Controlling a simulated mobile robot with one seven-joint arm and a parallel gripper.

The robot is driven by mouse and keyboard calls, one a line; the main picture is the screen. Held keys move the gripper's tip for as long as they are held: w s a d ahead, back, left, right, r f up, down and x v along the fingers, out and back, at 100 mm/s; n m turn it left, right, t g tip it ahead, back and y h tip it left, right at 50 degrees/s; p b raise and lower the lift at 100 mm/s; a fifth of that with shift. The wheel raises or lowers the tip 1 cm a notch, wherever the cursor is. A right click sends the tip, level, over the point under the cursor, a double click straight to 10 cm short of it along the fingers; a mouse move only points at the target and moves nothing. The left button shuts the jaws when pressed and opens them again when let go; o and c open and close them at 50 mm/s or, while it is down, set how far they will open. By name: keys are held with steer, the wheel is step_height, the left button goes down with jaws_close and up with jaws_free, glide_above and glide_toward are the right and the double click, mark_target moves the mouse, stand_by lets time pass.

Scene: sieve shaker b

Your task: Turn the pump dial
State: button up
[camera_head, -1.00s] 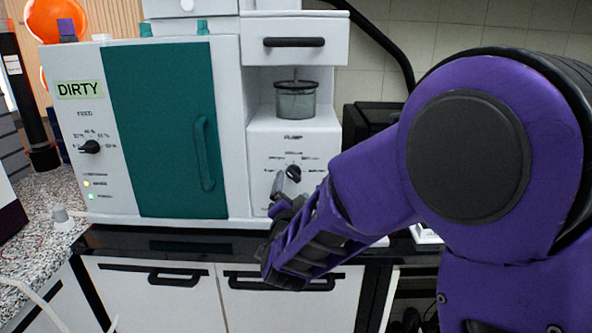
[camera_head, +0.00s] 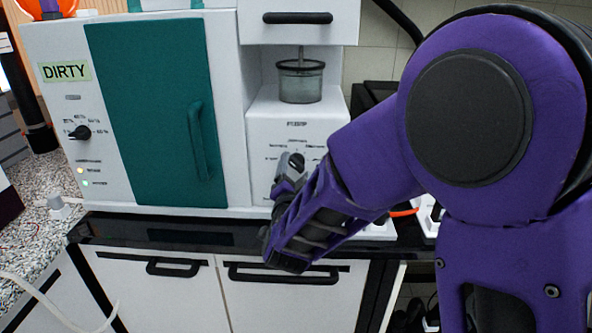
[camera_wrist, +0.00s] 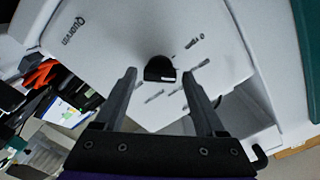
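The pump dial (camera_head: 297,160) is a small black knob on the white front panel below the glass jar, with printed marks around it. In the wrist view the dial (camera_wrist: 160,69) sits just beyond my fingertips, between their lines. My gripper (camera_wrist: 162,76) is open, its two grey fingers apart with nothing between them. In the head view my gripper (camera_head: 290,172) is close in front of the panel and partly overlaps the dial's lower left. I cannot tell from the head view whether a finger touches it.
A second black dial (camera_head: 80,132), marked FEED, is on the left panel under a DIRTY label (camera_head: 66,71). A teal door (camera_head: 155,115) with a handle stands between. A glass jar (camera_head: 301,84) sits above the pump panel. A black counter ledge (camera_head: 170,238) runs below.

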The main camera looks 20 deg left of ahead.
jaws_close()
steer(key=n+b, duration=0.2)
steer(key=n, duration=0.1)
steer(key=n+b, duration=0.1)
steer(key=n, duration=0.4)
steer(key=shift+n, duration=0.4)
steer(key=shift+r, duration=0.1)
stand_by(0.6)
steer(key=shift+o, duration=1.3)
jaws_free()
